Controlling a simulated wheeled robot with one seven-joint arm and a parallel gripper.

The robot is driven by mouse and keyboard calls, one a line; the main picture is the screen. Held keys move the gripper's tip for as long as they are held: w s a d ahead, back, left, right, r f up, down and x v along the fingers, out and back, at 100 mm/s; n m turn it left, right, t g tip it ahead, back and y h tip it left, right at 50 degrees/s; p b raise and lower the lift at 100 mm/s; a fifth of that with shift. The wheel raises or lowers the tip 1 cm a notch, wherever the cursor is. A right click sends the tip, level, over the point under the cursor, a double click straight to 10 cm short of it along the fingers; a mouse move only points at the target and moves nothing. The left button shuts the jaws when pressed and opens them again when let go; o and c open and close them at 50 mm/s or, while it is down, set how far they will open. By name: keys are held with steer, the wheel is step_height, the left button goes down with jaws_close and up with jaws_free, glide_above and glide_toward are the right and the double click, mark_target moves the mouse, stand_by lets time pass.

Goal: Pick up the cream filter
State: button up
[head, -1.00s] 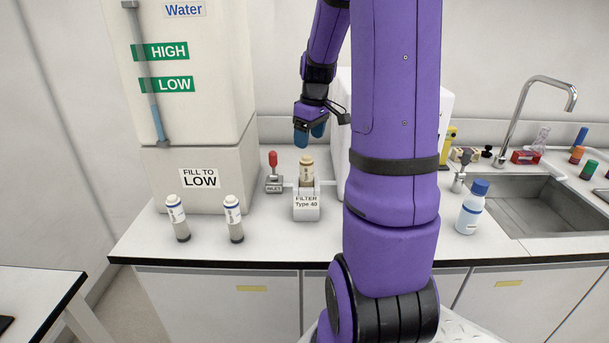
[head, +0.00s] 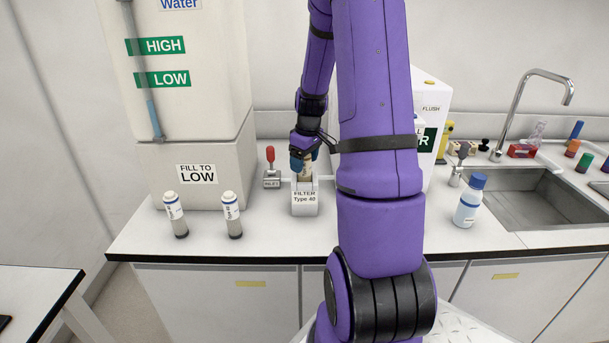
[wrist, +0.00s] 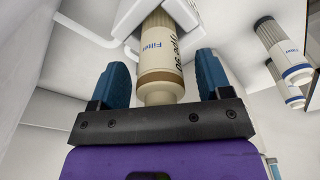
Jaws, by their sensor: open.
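The cream filter (head: 305,173) stands upright in the white holder (head: 305,205) labelled "FILTER Type 40". In the wrist view the cream filter (wrist: 160,62) shows a tan band and the word "Filter". My gripper (head: 303,163) is at the filter's top, pointing down. In the wrist view my gripper (wrist: 160,85) has its blue fingers on either side of the filter, with a gap visible on each side. It is open. The filter's lower part is hidden inside the holder.
Two white filters with blue bands, one left (head: 175,214) and one nearer the holder (head: 232,214), stand on the bench. A red-handled inlet valve (head: 270,168) is just left of the holder. A blue-capped bottle (head: 469,203) stands by the sink (head: 510,205).

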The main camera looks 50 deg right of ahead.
steer(key=shift+f, duration=0.4)
steer(key=c, duration=1.1)
